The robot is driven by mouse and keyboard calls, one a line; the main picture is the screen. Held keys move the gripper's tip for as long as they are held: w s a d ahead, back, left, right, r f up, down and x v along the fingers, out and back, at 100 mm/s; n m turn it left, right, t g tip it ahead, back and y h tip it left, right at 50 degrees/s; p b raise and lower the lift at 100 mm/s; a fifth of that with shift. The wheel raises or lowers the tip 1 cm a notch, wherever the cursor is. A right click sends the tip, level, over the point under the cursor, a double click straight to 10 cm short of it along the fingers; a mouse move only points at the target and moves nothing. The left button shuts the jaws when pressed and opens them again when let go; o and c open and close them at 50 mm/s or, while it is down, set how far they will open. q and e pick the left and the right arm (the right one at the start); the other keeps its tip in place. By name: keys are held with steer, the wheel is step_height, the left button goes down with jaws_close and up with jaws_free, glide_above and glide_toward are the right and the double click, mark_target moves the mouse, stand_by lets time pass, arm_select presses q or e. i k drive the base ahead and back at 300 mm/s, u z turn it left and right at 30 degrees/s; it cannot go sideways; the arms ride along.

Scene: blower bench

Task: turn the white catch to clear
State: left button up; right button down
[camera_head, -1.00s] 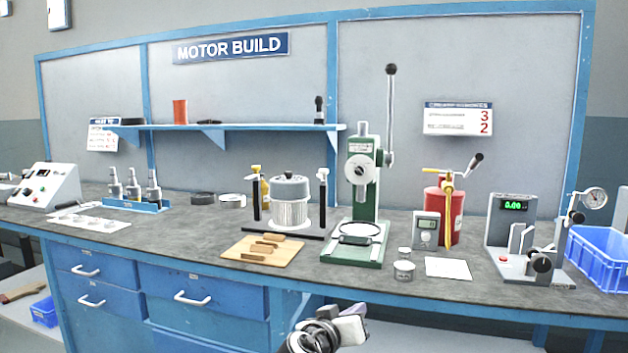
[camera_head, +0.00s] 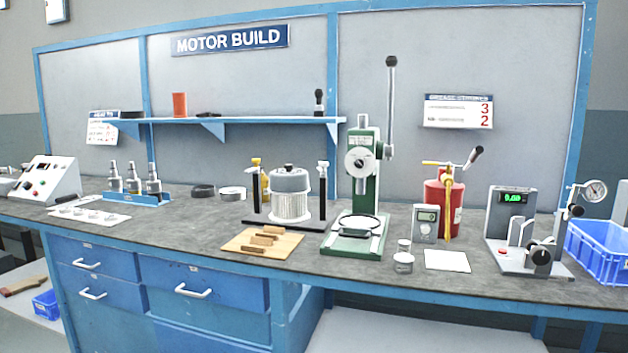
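A motor part with a grey cap and a ribbed silver body (camera_head: 290,195) stands on a dark base between two black posts, at the middle of the bench. The left post (camera_head: 256,190) carries a small pale, yellowish catch (camera_head: 256,162) on top. The right post (camera_head: 322,190) carries a small whitish catch (camera_head: 323,164) on top. Neither of my grippers is in view.
A wooden board with several wooden blocks (camera_head: 262,242) lies in front of the motor part. A green press (camera_head: 360,205) with a tall lever stands close on its right. A yellow bottle (camera_head: 266,185) is behind the left post.

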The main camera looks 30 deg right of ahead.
mark_target(323, 165)
steer(key=z, duration=0.2)
steer(key=i, duration=1)
steer(key=u, duration=0.2)
